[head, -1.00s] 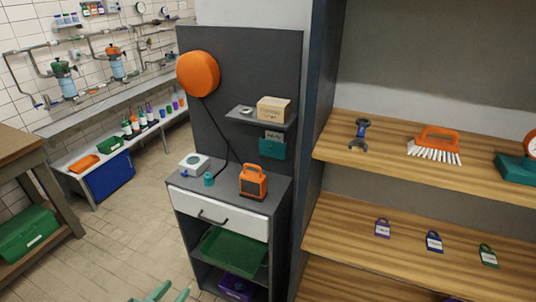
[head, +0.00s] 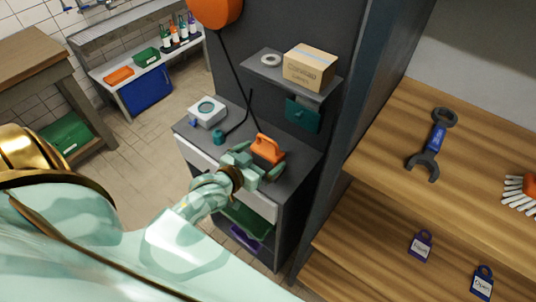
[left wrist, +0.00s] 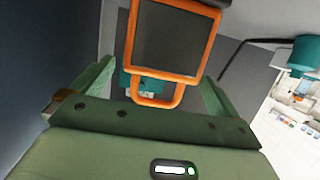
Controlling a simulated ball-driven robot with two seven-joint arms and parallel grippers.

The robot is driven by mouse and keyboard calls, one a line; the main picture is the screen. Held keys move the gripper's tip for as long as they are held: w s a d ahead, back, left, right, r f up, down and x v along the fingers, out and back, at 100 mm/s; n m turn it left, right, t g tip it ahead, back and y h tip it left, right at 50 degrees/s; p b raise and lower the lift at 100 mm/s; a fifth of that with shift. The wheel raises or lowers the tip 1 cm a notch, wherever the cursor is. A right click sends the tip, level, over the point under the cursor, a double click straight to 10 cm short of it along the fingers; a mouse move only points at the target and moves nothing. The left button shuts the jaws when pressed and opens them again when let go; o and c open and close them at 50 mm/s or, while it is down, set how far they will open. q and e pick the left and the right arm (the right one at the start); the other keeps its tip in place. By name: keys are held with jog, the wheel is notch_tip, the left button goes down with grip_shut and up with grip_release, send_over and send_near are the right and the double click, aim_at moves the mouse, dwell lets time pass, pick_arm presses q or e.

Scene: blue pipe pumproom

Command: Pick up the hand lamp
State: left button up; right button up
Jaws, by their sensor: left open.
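The hand lamp, orange with a dark panel, stands on the grey cabinet top (head: 297,148). In the head view its orange body (head: 268,149) shows behind my left gripper (head: 253,167), which hides its lower part. In the left wrist view the lamp (left wrist: 172,38) is close ahead, with its orange handle loop (left wrist: 152,103) pointing down in the picture. My left gripper (left wrist: 157,80) is open, with one green finger on each side of the handle and visible gaps between. My right gripper is not in view.
A white device (head: 207,112) and a small teal bottle (head: 218,137) stand left of the lamp on the cabinet. A shelf (head: 318,91) with a cardboard box (head: 309,66) overhangs behind. A wooden shelf (head: 385,165) with a wrench (head: 433,145) is at the right.

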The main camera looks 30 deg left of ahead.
aim_at(271, 148)
pick_arm(q)
jog(key=x, duration=0.5)
jog(key=shift+w+a+f+b, duration=0.15)
jog(key=shift+w+f+b, duration=0.1)
jog(key=shift+w+b, duration=0.15)
jog(key=shift+s, duration=0.1)
jog(key=shift+r, duration=0.1)
jog(key=c, duration=1.1)
